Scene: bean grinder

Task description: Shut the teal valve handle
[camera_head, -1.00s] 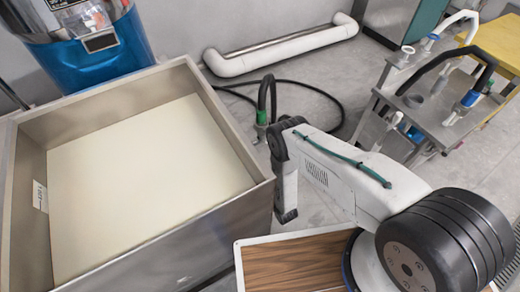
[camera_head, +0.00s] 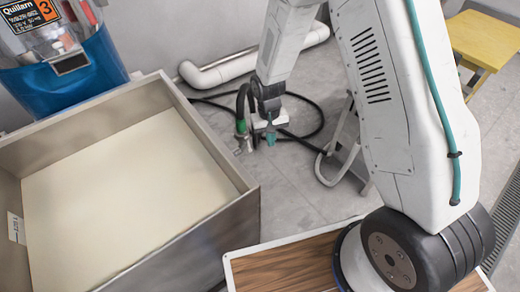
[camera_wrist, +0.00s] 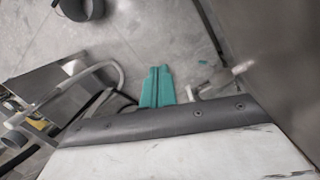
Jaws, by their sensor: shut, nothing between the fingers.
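A black hose bends down to a low tap fitting on the floor behind the steel bin. A small green piece (camera_head: 241,127) on it may be the teal valve handle. In the wrist view a small teal piece (camera_wrist: 203,62) shows beside a pale metal pipe fitting (camera_wrist: 226,78), right of my fingers; it may be the same handle, and how it is turned is unclear. My gripper (camera_head: 271,138) has teal fingers, shut and empty. It points down just right of the fitting, apart from it in the picture. In the wrist view my gripper (camera_wrist: 158,70) also looks shut.
A large open steel bin (camera_head: 225,150) fills the left. A blue machine (camera_head: 70,75) stands behind it. A white padded pipe (camera_head: 225,70) runs along the wall. Black hose loops over the grey floor. A yellow stool (camera_head: 482,38) stands at the far right.

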